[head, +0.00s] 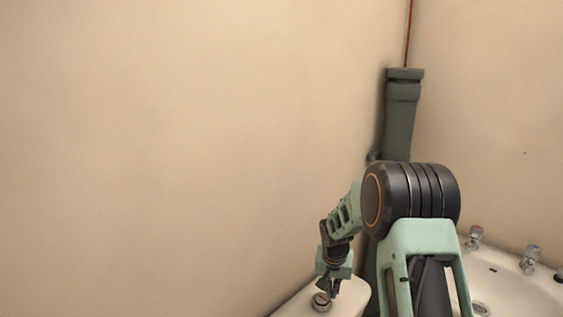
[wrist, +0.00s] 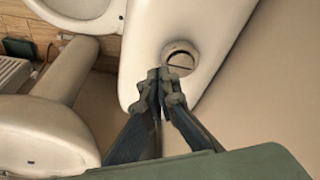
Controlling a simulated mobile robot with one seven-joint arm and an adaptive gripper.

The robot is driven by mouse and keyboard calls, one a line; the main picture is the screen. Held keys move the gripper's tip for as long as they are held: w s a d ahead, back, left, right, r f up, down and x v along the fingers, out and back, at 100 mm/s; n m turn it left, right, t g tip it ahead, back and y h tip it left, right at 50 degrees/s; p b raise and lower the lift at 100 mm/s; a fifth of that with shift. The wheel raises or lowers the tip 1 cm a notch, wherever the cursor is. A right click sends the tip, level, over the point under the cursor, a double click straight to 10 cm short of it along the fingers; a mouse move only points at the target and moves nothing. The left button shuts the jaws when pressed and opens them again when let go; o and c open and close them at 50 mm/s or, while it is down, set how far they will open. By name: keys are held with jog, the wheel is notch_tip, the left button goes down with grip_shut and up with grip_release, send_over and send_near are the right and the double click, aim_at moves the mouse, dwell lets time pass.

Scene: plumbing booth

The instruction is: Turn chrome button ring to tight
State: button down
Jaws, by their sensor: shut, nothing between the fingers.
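The chrome button ring (wrist: 180,58) is set in the top of the white cistern lid (wrist: 217,20). A dark line crosses the button face inside it. In the head view the ring (head: 321,302) shows small, near the bottom edge, just below my gripper (head: 330,289). In the wrist view my gripper (wrist: 160,80) is shut and empty, with its fingertips at the near left edge of the ring. I cannot tell whether the fingertips touch the ring. How tight the ring is does not show.
A white basin (head: 520,284) with two taps (head: 474,237) stands at the right. A grey-green vertical pipe (head: 401,115) rises in the corner behind my arm. The toilet bowl (wrist: 90,8) and another white fixture (wrist: 45,135) lie left in the wrist view. The wall is close beside the lid.

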aim_at(322, 302)
jog(key=f+b, duration=0.1)
jog(key=f, duration=0.1)
jog(key=f+b, duration=0.2)
jog(key=f, duration=0.1)
jog(key=a+f+b, duration=0.1)
jog(key=f, duration=0.1)
jog(key=shift+s+f+b, duration=0.15)
jog(key=shift+f+b, duration=0.2)
jog(key=shift+w+a+r, duration=0.1)
jog(key=shift+w+a, duration=0.05)
jog(key=shift+w, duration=0.35)
dwell(0.8)
